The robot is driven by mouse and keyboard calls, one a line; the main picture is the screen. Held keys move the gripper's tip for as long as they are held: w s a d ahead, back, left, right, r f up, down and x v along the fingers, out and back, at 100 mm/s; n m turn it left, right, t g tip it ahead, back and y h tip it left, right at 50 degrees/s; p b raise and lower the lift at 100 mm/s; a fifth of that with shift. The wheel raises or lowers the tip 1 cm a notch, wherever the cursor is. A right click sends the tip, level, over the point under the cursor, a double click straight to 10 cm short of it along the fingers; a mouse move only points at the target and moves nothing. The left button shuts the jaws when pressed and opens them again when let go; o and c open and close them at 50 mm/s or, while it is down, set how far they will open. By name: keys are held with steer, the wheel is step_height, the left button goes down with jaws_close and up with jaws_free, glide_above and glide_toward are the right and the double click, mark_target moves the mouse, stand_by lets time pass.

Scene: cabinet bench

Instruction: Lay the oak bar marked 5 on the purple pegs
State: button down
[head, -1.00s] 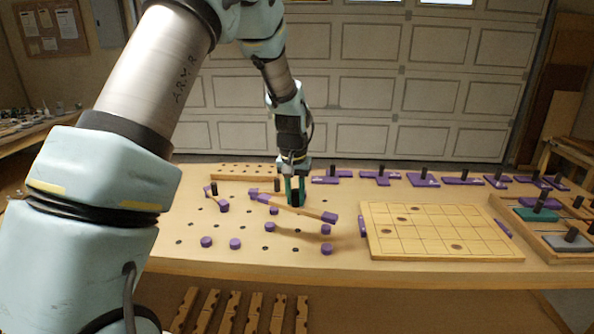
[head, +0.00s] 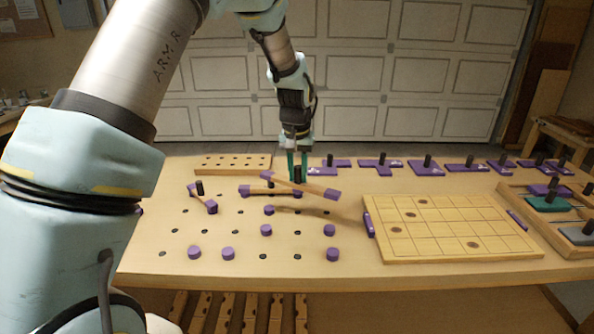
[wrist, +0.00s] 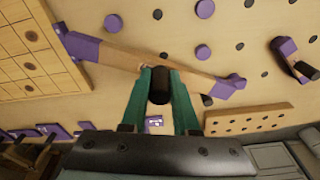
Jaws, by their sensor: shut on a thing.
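My gripper (head: 298,176) is shut on the black knob of an oak bar (head: 308,187) with a purple end. It holds the bar aslant above the bench, with the purple end at the right in the head view. The bar also crosses the wrist view (wrist: 135,62), under my green fingers (wrist: 160,88). No number is readable on it. Several round purple pegs stand on the bench, among them a front-left peg (head: 194,252), a middle peg (head: 266,230) and a right peg (head: 330,230).
A short bar with a black knob (head: 200,188) lies at the left. A gridded oak board (head: 445,225) stands at the right. A holed oak strip (head: 233,163) and purple knobbed pieces (head: 427,168) line the back. Dark holes dot the bench between the pegs.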

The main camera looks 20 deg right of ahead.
steer(key=shift+f, duration=0.55)
steer(key=shift+f, duration=0.1)
steer(key=shift+s+a+f+b, duration=0.1)
steer(key=shift+f+b, duration=1.1)
steer(key=shift+f, duration=0.55)
steer(key=shift+s+a+f+b, duration=0.1)
steer(key=shift+f+b, duration=1.05)
steer(key=shift+f, duration=0.6)
steer(key=shift+f, duration=0.45)
steer(key=shift+f+b, duration=0.3)
steer(key=shift+f, duration=0.15)
steer(key=shift+f, duration=0.15)
stand_by(0.4)
steer(key=c, duration=0.6)
jaws_free()
steer(key=shift+o, duration=0.4)
